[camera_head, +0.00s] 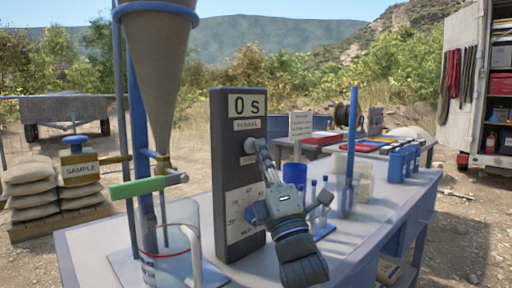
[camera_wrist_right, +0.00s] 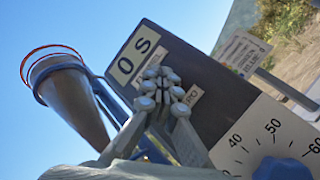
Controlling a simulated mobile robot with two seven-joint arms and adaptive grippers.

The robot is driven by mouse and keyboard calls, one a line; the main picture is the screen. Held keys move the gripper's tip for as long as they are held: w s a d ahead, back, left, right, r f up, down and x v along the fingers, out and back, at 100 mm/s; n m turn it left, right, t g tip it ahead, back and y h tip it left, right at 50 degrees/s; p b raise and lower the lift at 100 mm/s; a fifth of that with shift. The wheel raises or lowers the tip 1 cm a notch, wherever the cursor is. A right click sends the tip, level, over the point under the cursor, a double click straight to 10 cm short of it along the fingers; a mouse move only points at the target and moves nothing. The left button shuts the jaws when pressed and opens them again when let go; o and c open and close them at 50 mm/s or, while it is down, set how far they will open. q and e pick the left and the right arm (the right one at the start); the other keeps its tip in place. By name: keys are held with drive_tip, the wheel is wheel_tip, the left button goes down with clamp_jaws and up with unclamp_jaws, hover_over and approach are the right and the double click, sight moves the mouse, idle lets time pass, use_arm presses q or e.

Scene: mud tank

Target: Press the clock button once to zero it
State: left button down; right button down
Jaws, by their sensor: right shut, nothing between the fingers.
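The clock is a tall dark panel (camera_head: 224,150) standing on the table, with a white display (camera_head: 247,105) reading "0 s". It also fills the middle of the right wrist view (camera_wrist_right: 205,70). My right gripper (camera_head: 254,147) is shut and empty, its fingertips at the panel's face below the display and upper label. In the right wrist view the closed fingertips (camera_wrist_right: 160,90) cover part of a label ending in "RO". The clock button is not clearly seen and appears hidden behind the fingertips; I cannot tell whether they touch it. My left gripper is not in view.
Below is a dial scale (camera_head: 240,213) with a blue knob (camera_head: 261,211). Left of the panel are a large funnel (camera_head: 157,70), a green-handled valve (camera_head: 137,188) and a clear jug (camera_head: 170,255). A blue cup (camera_head: 294,174) and small vials stand right, behind my arm.

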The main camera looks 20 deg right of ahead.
drive_tip(key=shift+s, duration=0.1)
drive_tip(key=shift+s+d, duration=0.3)
drive_tip(key=shift+s, duration=0.6)
drive_tip(key=shift+s+d+p, duration=0.15)
drive_tip(key=shift+s+d, duration=0.1)
drive_tip(key=shift+s, duration=0.55)
drive_tip(key=shift+s+d+p, duration=0.1)
drive_tip(key=shift+s+d, duration=0.2)
drive_tip(key=shift+s, duration=0.45)
drive_tip(key=shift+s+d+p, duration=0.15)
drive_tip(key=shift+s+d, duration=0.1)
drive_tip(key=shift+s, duration=0.55)
